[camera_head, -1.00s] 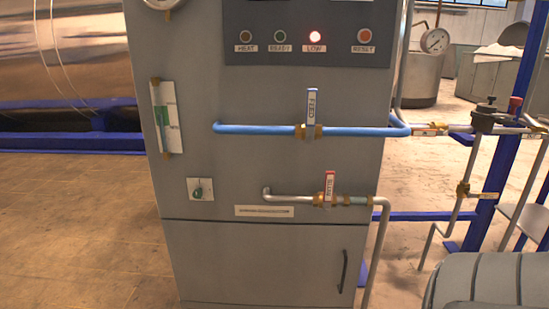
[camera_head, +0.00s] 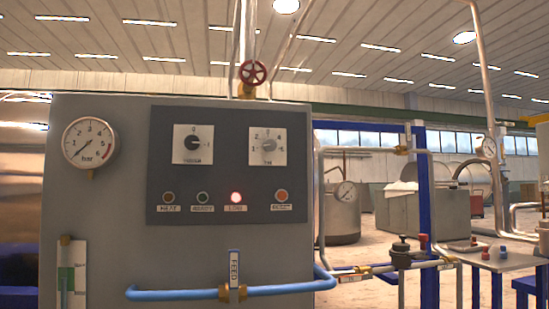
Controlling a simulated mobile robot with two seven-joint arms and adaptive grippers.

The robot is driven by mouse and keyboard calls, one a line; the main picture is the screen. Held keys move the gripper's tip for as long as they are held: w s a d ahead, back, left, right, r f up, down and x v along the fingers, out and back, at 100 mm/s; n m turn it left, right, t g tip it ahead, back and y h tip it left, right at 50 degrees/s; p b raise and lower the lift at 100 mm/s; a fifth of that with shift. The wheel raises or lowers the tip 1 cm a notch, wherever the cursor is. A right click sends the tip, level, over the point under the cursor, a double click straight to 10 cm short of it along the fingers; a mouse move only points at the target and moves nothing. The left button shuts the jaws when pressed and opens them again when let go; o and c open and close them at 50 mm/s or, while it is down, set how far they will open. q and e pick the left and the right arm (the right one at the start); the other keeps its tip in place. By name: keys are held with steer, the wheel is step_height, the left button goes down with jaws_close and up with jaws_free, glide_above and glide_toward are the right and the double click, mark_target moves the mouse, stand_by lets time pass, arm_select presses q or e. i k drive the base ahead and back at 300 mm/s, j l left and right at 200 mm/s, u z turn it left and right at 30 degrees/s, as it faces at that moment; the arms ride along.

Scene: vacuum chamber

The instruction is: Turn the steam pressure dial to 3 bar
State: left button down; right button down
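Two dials sit on the dark panel (camera_head: 228,190) of the grey cabinet. The right dial (camera_head: 268,146) has a grey knob on a white plate with numbers around it; its small label looks like "bar". The exact setting of the right dial is too small to read. A round pressure gauge (camera_head: 90,143) marked "bar" is at the cabinet's upper left, its needle pointing to the lower left, near the low end. Neither of my grippers is in view.
Below the dials are several indicators; the red "LOW" lamp (camera_head: 236,197) is lit. A blue pipe (camera_head: 180,293) with a FEED valve (camera_head: 234,268) crosses the cabinet's front. A red handwheel (camera_head: 252,73) stands above it. Pipes and a blue post (camera_head: 424,190) are on the right.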

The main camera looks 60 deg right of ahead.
mark_target(269, 145)
steer(key=z, duration=1.85)
steer(key=i+l+u, duration=0.1)
steer(key=u, duration=0.25)
steer(key=i+l+u, duration=0.1)
steer(key=u, duration=0.25)
steer(key=l+u, duration=0.15)
steer(key=u, duration=0.15)
steer(key=i, duration=0.05)
